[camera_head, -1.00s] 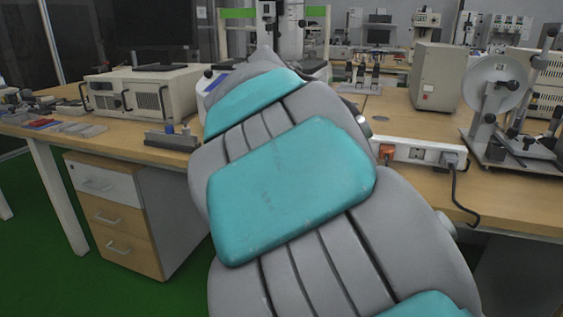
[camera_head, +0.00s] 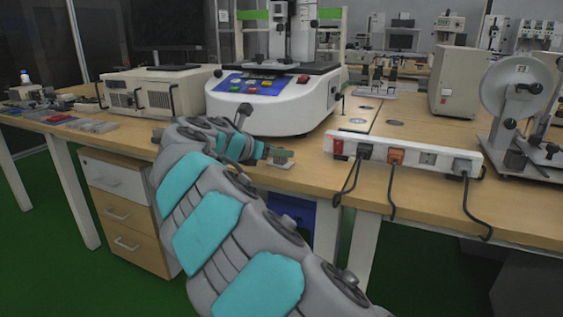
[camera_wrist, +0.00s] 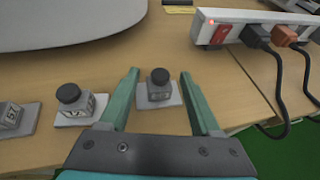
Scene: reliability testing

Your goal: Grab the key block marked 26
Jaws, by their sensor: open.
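My gripper (camera_wrist: 159,73) is open, and its two teal fingers show in the wrist view. A small grey key block with a black round knob (camera_wrist: 159,86) stands on a light base between the fingers, with a gap on both sides. Its mark is too small to read. Another key block (camera_wrist: 75,102) stands just left of the left finger, and a third (camera_wrist: 12,117) is at the left edge; their marks are not clear. In the head view my gripper (camera_head: 276,153) is at the front edge of the wooden table, and my arm hides part of that area.
A white power strip (camera_head: 405,155) with plugs and hanging cables lies to the right on the table (camera_head: 440,195). A white machine with a blue button panel (camera_head: 270,103) stands behind the gripper. A beige instrument box (camera_head: 155,93) is to the left.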

